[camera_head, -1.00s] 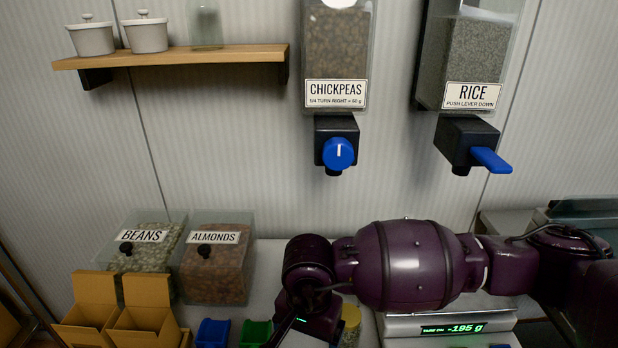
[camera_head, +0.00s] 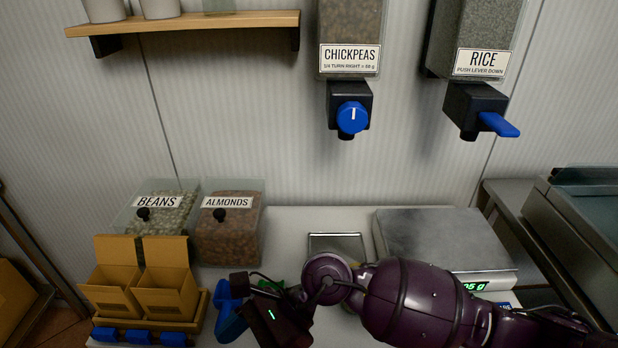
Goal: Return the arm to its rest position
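My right arm (camera_head: 425,300) comes in from the lower right and reaches left across the front of the counter. Its gripper base (camera_head: 275,318) is near the bottom middle, close to a blue scoop (camera_head: 231,310) and something green mostly hidden behind the arm. The fingers are not visible, so I cannot tell if it is open, shut or holding anything. My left arm and gripper are not in view.
A scale (camera_head: 440,235) with a partly covered green display stands behind the arm. Bins of beans (camera_head: 165,208) and almonds (camera_head: 228,245), and open cardboard boxes (camera_head: 165,292), are at left. Chickpeas (camera_head: 350,60) and rice (camera_head: 482,60) dispensers hang above. A metal tray (camera_head: 338,243) lies mid-counter.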

